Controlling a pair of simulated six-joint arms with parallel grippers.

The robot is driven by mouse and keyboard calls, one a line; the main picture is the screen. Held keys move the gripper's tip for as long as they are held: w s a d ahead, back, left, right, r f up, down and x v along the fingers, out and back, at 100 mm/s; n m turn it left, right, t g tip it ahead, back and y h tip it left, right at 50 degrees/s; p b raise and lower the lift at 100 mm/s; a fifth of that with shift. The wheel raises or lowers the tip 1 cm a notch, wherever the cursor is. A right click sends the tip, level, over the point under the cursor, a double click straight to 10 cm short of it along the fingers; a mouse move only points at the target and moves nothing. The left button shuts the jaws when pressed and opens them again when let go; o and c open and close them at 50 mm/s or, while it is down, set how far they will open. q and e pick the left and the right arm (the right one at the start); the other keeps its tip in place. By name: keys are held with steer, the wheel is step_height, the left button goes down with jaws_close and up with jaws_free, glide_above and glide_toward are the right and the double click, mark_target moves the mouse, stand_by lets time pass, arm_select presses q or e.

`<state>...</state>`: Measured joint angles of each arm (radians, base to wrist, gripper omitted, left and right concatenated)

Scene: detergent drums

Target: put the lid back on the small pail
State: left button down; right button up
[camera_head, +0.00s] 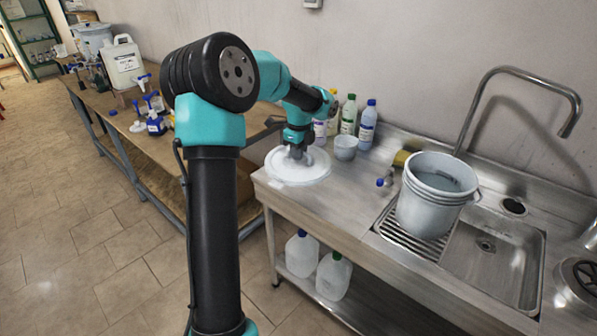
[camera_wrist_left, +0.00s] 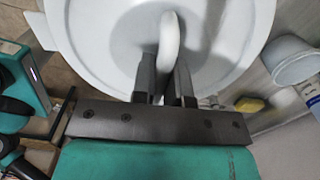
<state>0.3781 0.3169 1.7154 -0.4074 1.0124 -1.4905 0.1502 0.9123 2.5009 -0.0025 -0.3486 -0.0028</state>
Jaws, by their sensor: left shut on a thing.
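The lid (camera_head: 288,174) is a wide white disc with a raised handle, at the left end of the steel counter in the head view. In the wrist view the lid (camera_wrist_left: 95,40) fills the top. My left gripper (camera_head: 296,153) comes down from above and is shut on the lid's curved handle (camera_wrist_left: 168,40). I cannot tell whether the lid rests on the counter or hangs just above it. The pail (camera_head: 425,213) is grey-white and open at the top. It stands upright on the drainboard beside the sink, to the right of the lid. My right gripper is not in view.
A small white tub (camera_head: 345,150) and several bottles (camera_head: 367,125) stand close behind the lid. A yellow sponge (camera_head: 401,158) and a small blue-capped bottle (camera_head: 385,181) lie between lid and pail. A curved tap (camera_head: 520,72) rises behind the sink (camera_head: 490,262).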

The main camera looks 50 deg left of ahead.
mark_target(298, 162)
arm_select(q)
step_height(298, 162, up, 14)
steer(key=n, duration=0.2)
steer(key=shift+s+d+f, duration=0.2)
steer(key=shift+s+d, duration=0.1)
steer(key=shift+s, duration=0.05)
